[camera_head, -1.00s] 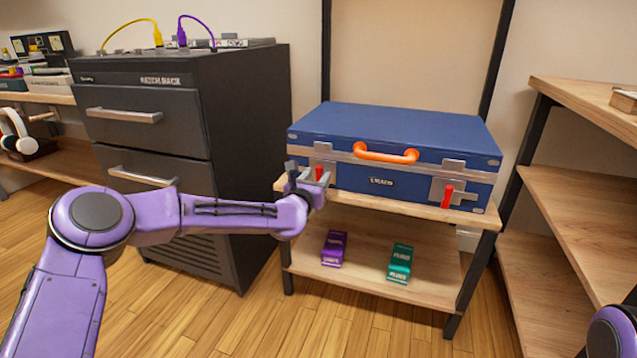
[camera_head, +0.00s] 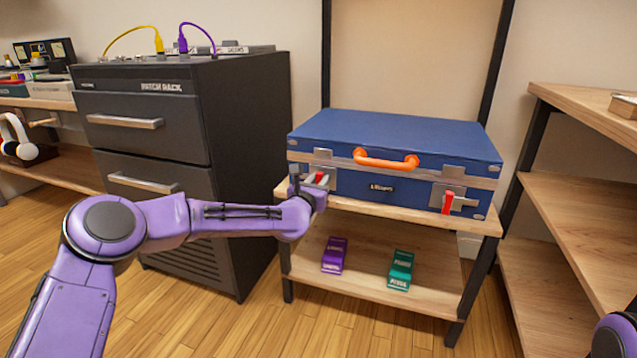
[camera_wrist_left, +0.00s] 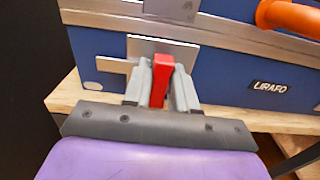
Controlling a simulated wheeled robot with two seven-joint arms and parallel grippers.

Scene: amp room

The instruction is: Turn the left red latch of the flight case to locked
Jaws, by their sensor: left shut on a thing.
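The blue flight case (camera_head: 400,140) lies shut on the upper wooden shelf, its orange handle (camera_head: 386,160) facing me. Its left red latch (camera_head: 320,178) is mostly hidden by my left gripper (camera_head: 312,180) in the head view. In the left wrist view the red latch (camera_wrist_left: 161,75) stands between the two grey fingers of the left gripper (camera_wrist_left: 163,90), which are shut on it. The latch sits against a pale metal plate on the case front. The right red latch (camera_head: 447,202) hangs downward, untouched. My right gripper is out of view.
The shelf below holds a purple box (camera_head: 334,255) and a teal box (camera_head: 400,270). A wooden shelf unit (camera_head: 570,220) stands at the right.

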